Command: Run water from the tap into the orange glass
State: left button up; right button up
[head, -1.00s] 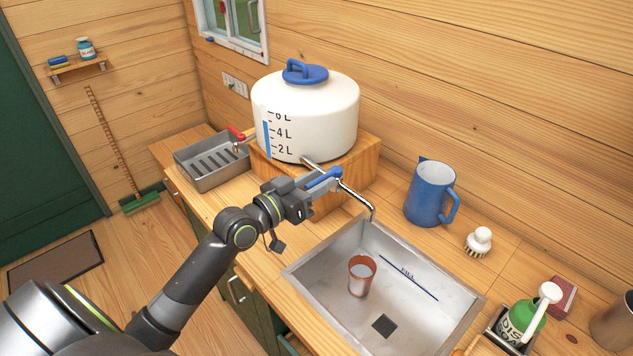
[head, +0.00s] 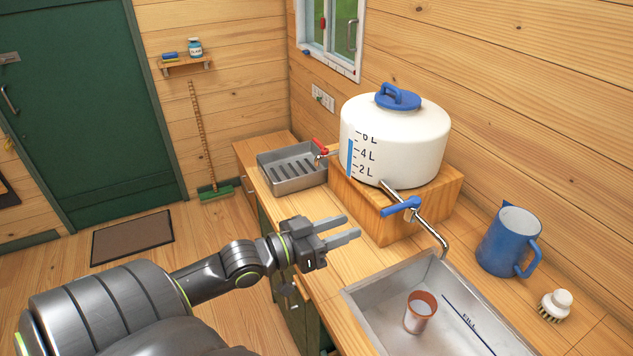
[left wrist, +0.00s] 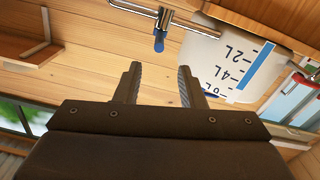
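The orange glass (head: 420,312) stands upright in the metal sink; I cannot tell whether it holds water. The long tap's spout (head: 440,240) comes from the white water tank (head: 395,140) and bends down over the sink's back edge. I see no stream below it. Its blue lever (head: 401,206) lies across the pipe. My left gripper (head: 351,229) is open and empty, left of the lever and apart from it. In the left wrist view, the open fingers (left wrist: 160,85) show with the blue lever (left wrist: 159,43) beyond them, upside down. My right gripper is out of view.
The tank stands on a wooden block (head: 395,215). A red-handled tap (head: 320,148) sits over a grey drip tray (head: 290,180) at the back left. A blue jug (head: 507,243) and a brush (head: 555,305) stand right of the sink (head: 375,318). The counter before the block is clear.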

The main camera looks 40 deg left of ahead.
pick_arm(q)
jog(key=shift+p+v, duration=0.8)
jog(key=shift+v, duration=1.7)
jog(key=s+d+f+n+g+y, duration=0.25)
jog(key=s+f+g+y, duration=0.55)
jog(key=s+f+g, duration=0.65)
notch_tip(320, 180, down, 30)
jog(key=a+b, duration=0.1)
jog(key=b, duration=0.2)
jog(key=s+d+f+g+b, duration=0.1)
jog(key=s+f+b, duration=0.1)
jog(key=s+f, duration=1.3)
notch_tip(320, 180, down, 3)
jog(key=shift+s+f+h, duration=0.15)
jog(key=shift+s+h, duration=0.25)
